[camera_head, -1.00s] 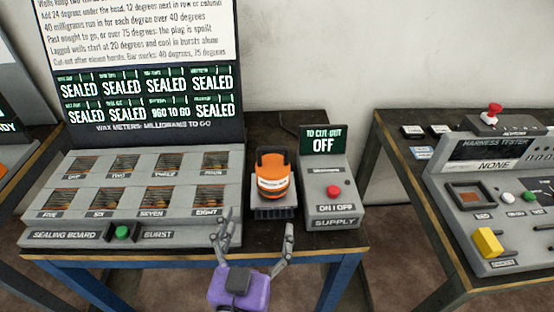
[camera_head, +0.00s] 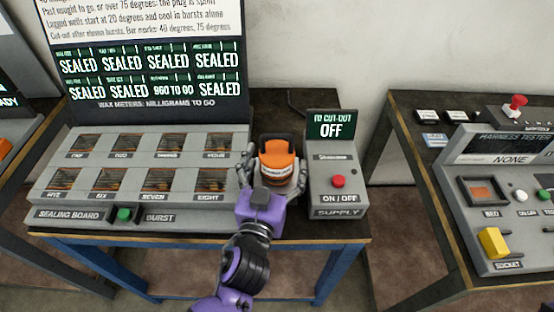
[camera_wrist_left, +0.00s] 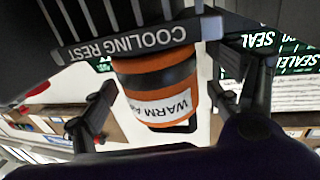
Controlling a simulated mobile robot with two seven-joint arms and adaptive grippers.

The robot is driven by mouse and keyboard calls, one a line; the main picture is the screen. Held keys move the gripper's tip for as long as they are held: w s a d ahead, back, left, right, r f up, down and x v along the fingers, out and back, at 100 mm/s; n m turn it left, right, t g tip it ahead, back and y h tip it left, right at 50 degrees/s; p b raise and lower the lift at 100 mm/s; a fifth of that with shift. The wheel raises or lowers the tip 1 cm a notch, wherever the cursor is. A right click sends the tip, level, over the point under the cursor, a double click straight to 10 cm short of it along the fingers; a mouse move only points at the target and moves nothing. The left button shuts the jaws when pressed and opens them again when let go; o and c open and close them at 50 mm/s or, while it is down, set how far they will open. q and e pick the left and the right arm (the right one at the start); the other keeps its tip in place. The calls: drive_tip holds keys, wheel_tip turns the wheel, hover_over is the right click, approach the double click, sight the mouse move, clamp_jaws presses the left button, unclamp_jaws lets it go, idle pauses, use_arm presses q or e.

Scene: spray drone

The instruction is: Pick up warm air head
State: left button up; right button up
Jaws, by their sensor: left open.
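The warm air head (camera_head: 277,163) is an orange cylinder with dark bands, a black handle on top and a white label. It sits upright on the grey cooling rest between the sealing board and the supply box. In the left wrist view the head (camera_wrist_left: 160,85) shows with its "WARM" label, beside the edge of the cooling rest (camera_wrist_left: 135,42). My left gripper (camera_head: 273,172) is open, with one finger on each side of the head; I cannot tell whether they touch it. Its fingers also show in the wrist view (camera_wrist_left: 165,112). My right gripper is not in view.
The sealing board (camera_head: 145,170) stands close on the left, with several wells and a green button (camera_head: 124,214). The supply box (camera_head: 337,190), with a red button and a screen reading OFF, is close on the right. The harness tester (camera_head: 510,190) stands on another table.

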use_arm(q)
drive_tip(key=shift+w, duration=0.2)
drive_tip(key=c, duration=1.7)
drive_tip(key=shift+d+r, duration=0.1)
drive_tip(key=shift+c, duration=0.2)
drive_tip(key=shift+r, duration=0.1)
